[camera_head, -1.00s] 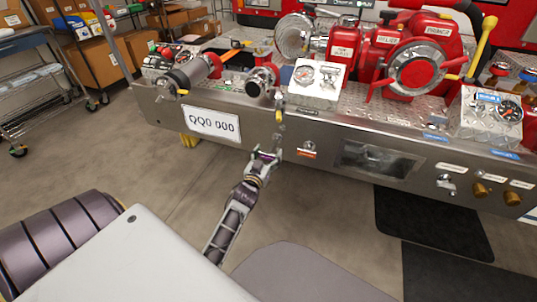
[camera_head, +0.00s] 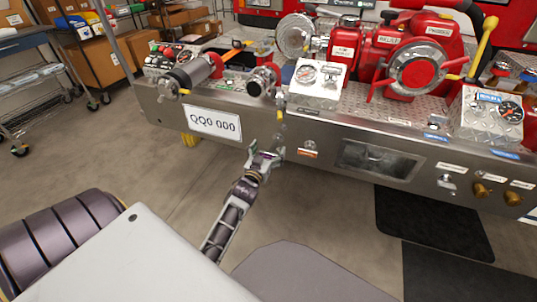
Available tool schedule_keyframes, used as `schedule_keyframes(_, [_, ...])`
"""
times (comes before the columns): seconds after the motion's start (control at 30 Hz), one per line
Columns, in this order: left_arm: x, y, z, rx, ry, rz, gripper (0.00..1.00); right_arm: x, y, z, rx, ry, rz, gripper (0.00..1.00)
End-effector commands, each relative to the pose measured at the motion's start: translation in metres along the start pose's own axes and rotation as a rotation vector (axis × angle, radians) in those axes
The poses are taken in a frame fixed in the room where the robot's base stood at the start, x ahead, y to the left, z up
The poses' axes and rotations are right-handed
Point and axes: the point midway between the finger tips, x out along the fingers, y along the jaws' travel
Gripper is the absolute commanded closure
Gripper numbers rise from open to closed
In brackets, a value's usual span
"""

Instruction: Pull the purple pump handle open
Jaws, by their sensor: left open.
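My left gripper (camera_head: 266,150) is in front of the lower edge of the silver bumper panel (camera_head: 330,137), just right of the white plate marked QQ0 000. Its fingers are spread apart and point up towards the panel. A small purplish patch shows between the fingers. It may be the purple pump handle, but it is too small and too covered by the gripper to be sure. I cannot tell whether the fingers touch it. My right gripper is not in view.
A small yellow-tipped lever (camera_head: 280,115) hangs on the panel just above the gripper. A red pump (camera_head: 415,65) and a gauge box (camera_head: 317,82) stand on top. Brass caps (camera_head: 481,190) stick out at the right. The floor in front is clear.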

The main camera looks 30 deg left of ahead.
Motion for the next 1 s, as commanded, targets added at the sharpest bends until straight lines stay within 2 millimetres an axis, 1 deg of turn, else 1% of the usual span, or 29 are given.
schedule_keyframes(0.03, [0.0, 0.0, -0.008, 0.001, 0.003, 0.001, 0.07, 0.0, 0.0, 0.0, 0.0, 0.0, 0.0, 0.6])
schedule_keyframes(0.3, [0.0, 0.0, -0.045, 0.002, 0.002, 0.0, 0.07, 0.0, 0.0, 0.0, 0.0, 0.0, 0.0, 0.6])
schedule_keyframes(0.5, [-0.001, 0.0, -0.066, 0.0, 0.0, 0.0, 0.07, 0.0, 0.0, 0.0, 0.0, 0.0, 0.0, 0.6])
schedule_keyframes(0.7, [-0.001, 0.0, -0.074, -0.001, -0.001, 0.0, 0.07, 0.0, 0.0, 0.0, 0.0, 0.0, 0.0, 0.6])
schedule_keyframes(1.0, [-0.001, 0.0, -0.075, -0.001, -0.001, 0.0, 0.07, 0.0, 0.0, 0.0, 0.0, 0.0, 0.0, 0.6])
